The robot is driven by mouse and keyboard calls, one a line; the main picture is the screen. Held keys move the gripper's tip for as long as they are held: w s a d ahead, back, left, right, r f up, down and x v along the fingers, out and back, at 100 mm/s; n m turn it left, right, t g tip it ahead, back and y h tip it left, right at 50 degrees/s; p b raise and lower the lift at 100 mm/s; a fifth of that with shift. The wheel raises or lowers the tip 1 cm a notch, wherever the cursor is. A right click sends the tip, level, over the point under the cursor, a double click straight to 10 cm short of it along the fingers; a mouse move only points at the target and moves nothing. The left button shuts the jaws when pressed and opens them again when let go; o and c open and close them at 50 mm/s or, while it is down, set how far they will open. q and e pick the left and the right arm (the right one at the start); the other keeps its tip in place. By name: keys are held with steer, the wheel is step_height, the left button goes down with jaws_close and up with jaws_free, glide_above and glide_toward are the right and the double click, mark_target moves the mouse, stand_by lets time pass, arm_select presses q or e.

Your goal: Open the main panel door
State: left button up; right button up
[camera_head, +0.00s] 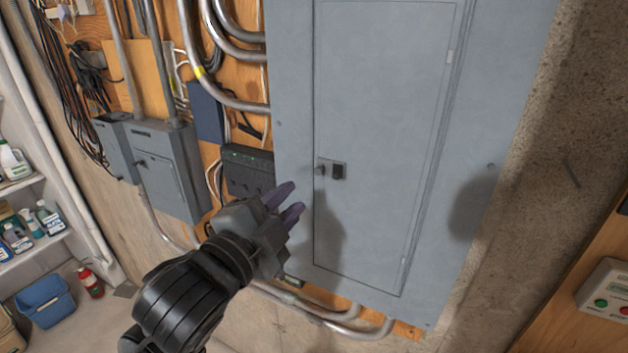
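The main panel (490,140) is a large grey metal box on the wall. Its door (385,110) lies flush with the frame and looks closed. A small latch (331,170) with a dark handle is at the door's left edge, about mid-height. My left gripper (291,202) is below and left of the latch in the picture, apart from it by a short gap. Its two purple-grey fingers are parted with nothing between them. My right gripper is not in view; a shadow falls on the panel's right side.
A black box with green lights (248,170) and smaller grey boxes (165,170) are left of the panel. Conduits (300,306) run below it. A control box with buttons (606,291) is at lower right. A shelf (38,246), blue bin (45,300) and extinguisher (90,281) are at left.

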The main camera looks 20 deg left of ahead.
mark_target(318, 172)
arm_select(q)
steer(key=w, duration=0.3)
steer(key=w+b, duration=0.1)
steer(key=w, duration=0.2)
steer(key=w+d, duration=0.1)
steer(key=w, duration=0.2)
steer(key=shift+w, duration=0.2)
jaws_close()
